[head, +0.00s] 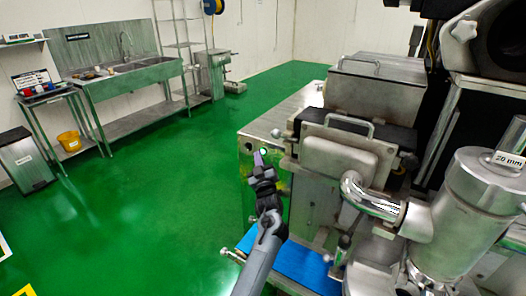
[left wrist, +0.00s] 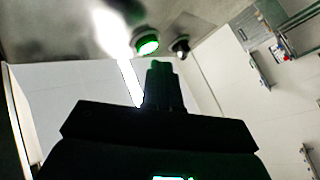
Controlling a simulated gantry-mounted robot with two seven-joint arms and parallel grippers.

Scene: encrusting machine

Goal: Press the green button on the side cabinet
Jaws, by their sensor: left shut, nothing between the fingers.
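The green button (left wrist: 147,44) shows in the left wrist view as a glowing green ring on the grey metal face of the side cabinet. In the head view it is a small light green spot (head: 263,152) on the cabinet (head: 247,146), just by the tip of my left gripper (head: 259,161). My left gripper (left wrist: 160,70) is shut and empty, its tips pointing at the cabinet face just below and right of the button in the wrist picture. I cannot tell whether they touch. My right gripper is not in view.
A dark knob (left wrist: 180,47) sits right beside the button. The steel machine with a hopper cylinder (head: 478,200) fills the right side. A blue belt (head: 290,266) lies below. Green floor (head: 160,200) is clear to the left; a sink bench (head: 130,75) stands behind.

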